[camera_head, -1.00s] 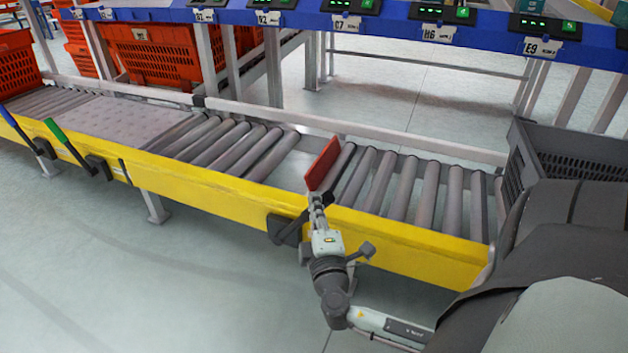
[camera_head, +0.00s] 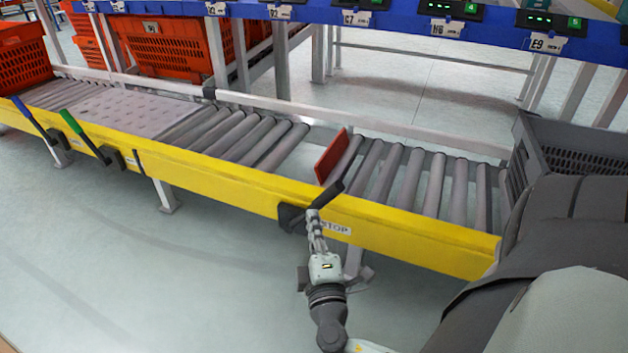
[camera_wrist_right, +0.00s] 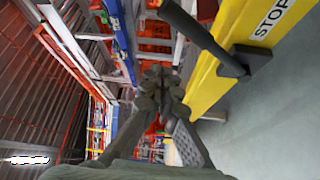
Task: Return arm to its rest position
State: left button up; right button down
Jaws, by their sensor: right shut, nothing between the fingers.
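My right gripper (camera_head: 316,222) is shut and empty in the head view. It is in front of the yellow conveyor side rail, close to a black lever (camera_head: 312,205) with a STOP label beside it. I cannot tell whether it touches the lever. In the right wrist view the closed fingers (camera_wrist_right: 159,88) show in the middle, with the lever (camera_wrist_right: 200,35) above them and the yellow rail (camera_wrist_right: 225,60) to the right. My left gripper is not in view.
A red plate (camera_head: 332,157) stands upright across the rollers behind the lever. A dark grey crate (camera_head: 565,150) is at the right end of the conveyor. Blue and green levers (camera_head: 72,122) are on the rail at left. The floor in front is clear.

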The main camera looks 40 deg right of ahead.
jog(key=shift+s+a, duration=0.2)
dwell(0.5)
